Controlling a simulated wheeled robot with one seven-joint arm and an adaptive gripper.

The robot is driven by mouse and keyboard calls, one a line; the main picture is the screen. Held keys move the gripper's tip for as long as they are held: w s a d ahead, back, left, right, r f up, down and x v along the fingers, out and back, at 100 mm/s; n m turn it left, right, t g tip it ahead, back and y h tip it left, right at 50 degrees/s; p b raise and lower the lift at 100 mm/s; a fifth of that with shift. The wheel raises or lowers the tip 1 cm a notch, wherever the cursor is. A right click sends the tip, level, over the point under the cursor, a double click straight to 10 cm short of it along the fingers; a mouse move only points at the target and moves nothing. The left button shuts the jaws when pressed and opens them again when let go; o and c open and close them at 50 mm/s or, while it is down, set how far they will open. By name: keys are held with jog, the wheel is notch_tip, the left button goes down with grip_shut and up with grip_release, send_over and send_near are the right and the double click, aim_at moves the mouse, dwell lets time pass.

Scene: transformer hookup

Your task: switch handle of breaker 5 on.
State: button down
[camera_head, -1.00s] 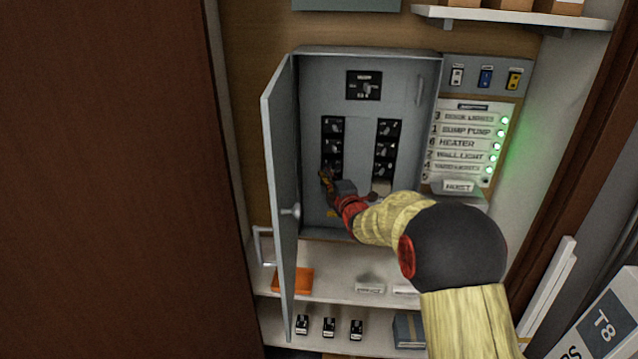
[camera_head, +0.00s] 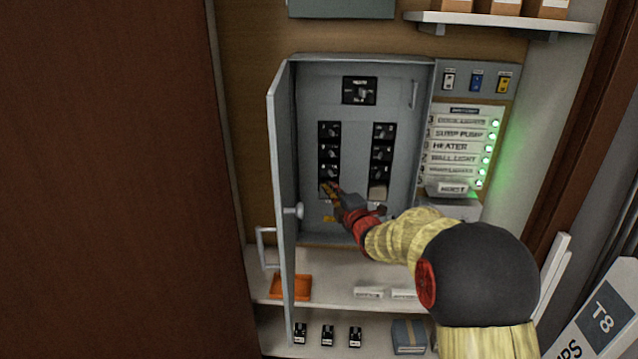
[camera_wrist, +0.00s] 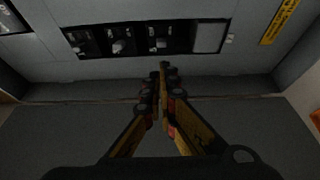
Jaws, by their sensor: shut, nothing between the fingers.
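The open grey breaker panel (camera_head: 385,90) has two columns of black breakers under a main breaker (camera_head: 360,91). My gripper (camera_head: 329,188) is shut and empty at the lower end of the left breaker column (camera_head: 329,150). In the wrist view, three breakers and a grey blank cover (camera_wrist: 208,38) form a row, and my fingertips (camera_wrist: 162,72) are close to the third breaker (camera_wrist: 163,40). Its number is not readable, its handle position is unclear, and I cannot tell whether the fingers touch it. The HOIST plate (camera_head: 452,189) is at the bottom of the label list.
The panel door (camera_head: 284,200) stands open at the left. Green lamps (camera_head: 488,148) glow beside the labels; the lowest is too small to judge. A shelf with an orange item (camera_head: 290,287) and small plates lies below. Spare breakers (camera_head: 327,335) stand lower.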

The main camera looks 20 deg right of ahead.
jog(key=shift+s+d, duration=0.8)
jog(key=shift+s, duration=0.3)
jog(key=shift+f, duration=0.1)
